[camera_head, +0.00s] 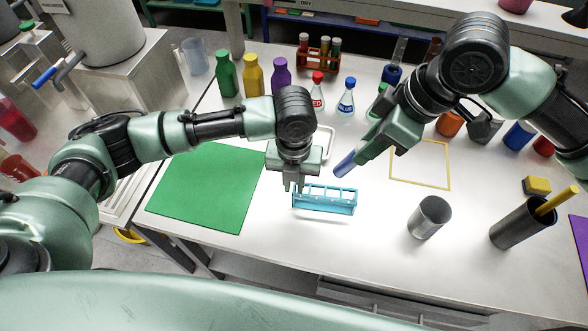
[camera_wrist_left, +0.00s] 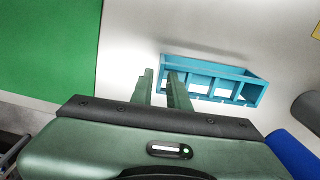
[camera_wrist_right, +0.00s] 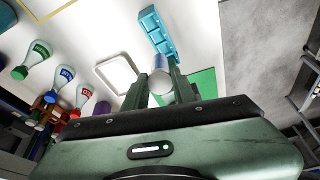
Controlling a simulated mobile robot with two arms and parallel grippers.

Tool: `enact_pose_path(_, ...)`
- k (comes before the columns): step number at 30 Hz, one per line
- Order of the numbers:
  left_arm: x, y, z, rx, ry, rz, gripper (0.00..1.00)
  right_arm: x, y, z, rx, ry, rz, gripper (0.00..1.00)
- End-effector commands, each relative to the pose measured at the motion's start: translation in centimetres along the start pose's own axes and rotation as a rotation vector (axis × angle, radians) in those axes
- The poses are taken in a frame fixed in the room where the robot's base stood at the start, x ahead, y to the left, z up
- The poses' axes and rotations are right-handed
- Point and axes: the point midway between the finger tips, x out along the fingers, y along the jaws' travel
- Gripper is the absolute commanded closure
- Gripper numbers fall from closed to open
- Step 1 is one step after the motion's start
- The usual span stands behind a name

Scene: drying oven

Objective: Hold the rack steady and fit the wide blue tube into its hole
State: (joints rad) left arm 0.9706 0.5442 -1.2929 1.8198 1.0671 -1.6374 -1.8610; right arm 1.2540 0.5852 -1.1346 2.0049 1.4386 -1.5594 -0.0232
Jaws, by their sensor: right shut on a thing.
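The light-blue rack (camera_head: 325,208) stands on the white table in front of me, with a row of openings along its top. It also shows in the left wrist view (camera_wrist_left: 225,95) and the right wrist view (camera_wrist_right: 166,46). My left gripper (camera_head: 294,187) points down at the rack's left end. My right gripper (camera_head: 362,156) is shut on the wide blue tube (camera_head: 345,164), which is tilted and held above and behind the rack. In the right wrist view the tube (camera_wrist_right: 160,84) shows end-on between the fingers.
A green mat (camera_head: 207,190) lies left of the rack. A metal cup (camera_head: 430,217) and a dark container (camera_head: 522,222) stand to the right. Bottles and flasks (camera_head: 318,92) line the back. A pale tray (camera_head: 325,140) lies behind the rack. The table before the rack is clear.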

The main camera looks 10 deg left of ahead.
Motion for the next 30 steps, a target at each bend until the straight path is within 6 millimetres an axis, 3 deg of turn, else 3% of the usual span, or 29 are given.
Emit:
enact_pose_path(3,1.9,0.0,-0.1,-0.001,0.002,0.002,0.84,0.0,0.0,0.0,0.0,0.0,0.0,1.0)
enact_pose_path(9,3.4,0.0,0.0,-0.001,0.001,0.0,0.84,0.0,0.0,0.0,0.0,0.0,0.0,1.0)
enact_pose_path(18,3.6,0.0,0.0,0.0,-0.001,0.0,0.84,0.0,0.0,0.0,0.0,0.0,0.0,1.0)
enact_pose_path(21,3.6,0.0,0.0,0.0,0.0,0.0,1.0,0.0,0.0,0.0,0.0,0.0,0.0,1.0)
enact_pose_path(30,3.6,0.0,0.0,-0.001,0.0,0.0,1.0,0.0,0.0,0.0,0.0,0.0,0.0,1.0)
